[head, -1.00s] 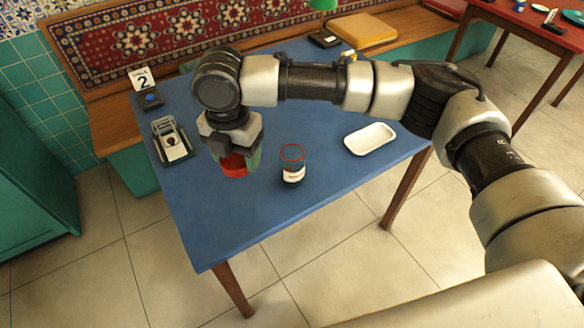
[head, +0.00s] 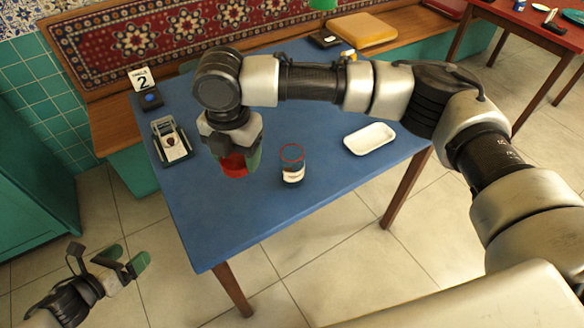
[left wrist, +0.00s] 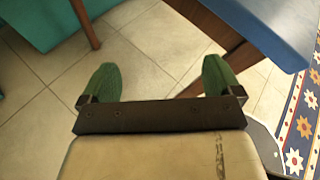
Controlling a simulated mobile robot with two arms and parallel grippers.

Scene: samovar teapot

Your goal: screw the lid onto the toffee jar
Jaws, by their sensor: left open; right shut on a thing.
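The toffee jar (head: 292,165) stands upright on the blue table, a clear jar with a red rim and a pale label. My right gripper (head: 240,162) is shut on the red lid (head: 233,166), to the left of the jar and apart from it. The fingers hide part of the lid. My left gripper (head: 128,262) is open and empty at the lower left, over the floor and off the table. In the left wrist view its two green fingertips (left wrist: 162,82) are spread wide with only floor tiles between them.
The blue table (head: 230,225) has clear room in front of the jar. A white dish (head: 370,139) lies to the right.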

